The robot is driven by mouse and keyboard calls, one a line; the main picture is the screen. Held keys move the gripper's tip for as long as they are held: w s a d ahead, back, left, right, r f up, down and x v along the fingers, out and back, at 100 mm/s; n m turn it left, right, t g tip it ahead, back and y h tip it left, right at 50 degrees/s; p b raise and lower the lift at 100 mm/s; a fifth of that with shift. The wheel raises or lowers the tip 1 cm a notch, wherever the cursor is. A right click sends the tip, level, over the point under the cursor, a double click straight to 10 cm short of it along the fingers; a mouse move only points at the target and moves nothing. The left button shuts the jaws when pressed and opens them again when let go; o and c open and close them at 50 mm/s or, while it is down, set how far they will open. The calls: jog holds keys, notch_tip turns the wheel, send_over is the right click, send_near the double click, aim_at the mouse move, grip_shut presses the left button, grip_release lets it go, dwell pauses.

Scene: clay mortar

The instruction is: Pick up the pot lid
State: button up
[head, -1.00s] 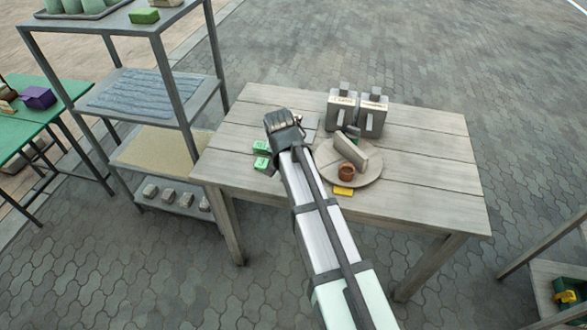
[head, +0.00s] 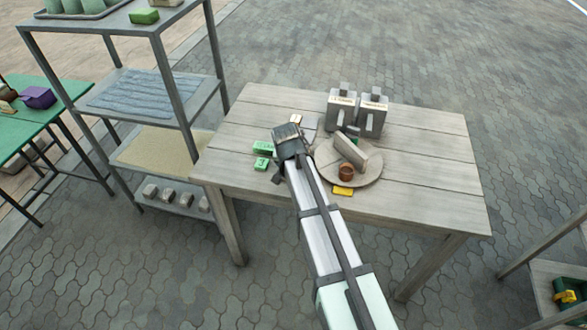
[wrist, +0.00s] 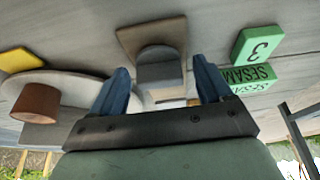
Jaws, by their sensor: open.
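The likely pot lid is a square brown-grey plate (wrist: 150,30) with a rounded grey knob (wrist: 158,68) in the wrist view. The knob shows between the two blue fingers of my gripper (wrist: 162,84), which are apart with space on both sides. I cannot tell how far the fingertips reach down around the knob. In the head view my gripper (head: 289,147) is over the left-middle of the wooden table (head: 430,185) and hides most of the lid. Two grey lidded pots (head: 341,112) (head: 373,115) stand upright behind it to the right.
A round board (head: 370,172) to the right bears a grey block (head: 350,153) and a brown cup (head: 346,172). A yellow tag (head: 342,191) lies in front. Green labelled blocks (head: 263,148) lie left of my gripper. A shelf rack (head: 170,75) stands left. The table's right side is clear.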

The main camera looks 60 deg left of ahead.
jog(key=shift+c, duration=0.4)
jog(key=c, duration=1)
jog(key=shift+o, duration=0.2)
jog(key=shift+r, duration=0.15)
notch_tip(320, 180, up, 9)
jog(key=shift+f, duration=0.1)
jog(key=shift+w+r, duration=0.2)
jog(key=shift+r, duration=0.05)
jog(key=shift+m, duration=0.7)
jog(key=w+d, duration=0.1)
jog(key=w, duration=0.1)
jog(key=w+d, duration=0.1)
jog(key=w, duration=0.2)
jog(key=w+d, duration=0.2)
jog(key=w, duration=0.1)
jog(key=shift+r, duration=0.35)
jog(key=shift+m+t+h, duration=0.3)
jog(key=shift+m, duration=0.2)
jog(key=w+d, duration=0.1)
jog(key=d, duration=0.1)
jog(key=w+d, duration=0.1)
jog(key=d, duration=0.1)
jog(key=w+d, duration=0.2)
jog(key=d, duration=0.1)
jog(key=shift+f, duration=0.1)
